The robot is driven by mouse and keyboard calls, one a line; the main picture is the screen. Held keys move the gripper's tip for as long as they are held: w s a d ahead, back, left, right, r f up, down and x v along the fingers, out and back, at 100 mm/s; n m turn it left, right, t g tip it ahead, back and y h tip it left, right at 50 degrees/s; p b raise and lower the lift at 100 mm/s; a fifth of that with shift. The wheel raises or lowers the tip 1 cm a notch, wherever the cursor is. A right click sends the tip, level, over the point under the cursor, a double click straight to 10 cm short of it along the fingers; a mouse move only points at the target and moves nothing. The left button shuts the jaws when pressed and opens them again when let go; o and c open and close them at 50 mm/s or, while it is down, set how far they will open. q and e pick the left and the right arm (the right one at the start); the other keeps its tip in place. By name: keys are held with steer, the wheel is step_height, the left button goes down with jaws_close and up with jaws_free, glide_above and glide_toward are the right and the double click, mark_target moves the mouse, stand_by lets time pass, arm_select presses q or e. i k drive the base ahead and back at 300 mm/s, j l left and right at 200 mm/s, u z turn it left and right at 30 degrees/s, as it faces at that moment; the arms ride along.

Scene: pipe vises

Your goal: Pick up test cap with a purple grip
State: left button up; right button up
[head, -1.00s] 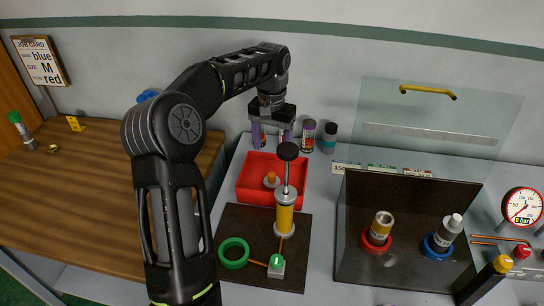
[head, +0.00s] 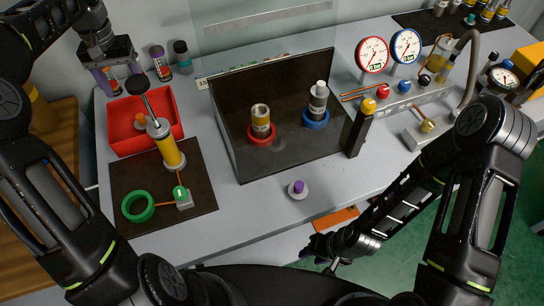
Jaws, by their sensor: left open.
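The test cap with a purple grip (head: 298,189) stands on the grey bench near its front edge, a pale round base with a purple knob on top. My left gripper (head: 108,76) is open at the far left, at the purple-banded bottles behind the red tray, well away from this cap. I cannot tell whether a bottle is between its fingers. My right gripper (head: 326,258) is low by the bench's front edge, below and right of the cap and apart from it; its fingers are too small and dark to judge.
The red tray (head: 176,128) holds an orange-topped cap. A yellow pump (head: 167,148) and green ring (head: 138,205) are on a dark mat. Two vises, red (head: 261,139) and blue (head: 315,124), stand inside the clear-shielded dark enclosure behind the cap. Gauges (head: 372,54) stand at right. Bench around the cap is clear.

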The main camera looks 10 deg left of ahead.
mark_target(298, 190)
steer(key=k, duration=1.5)
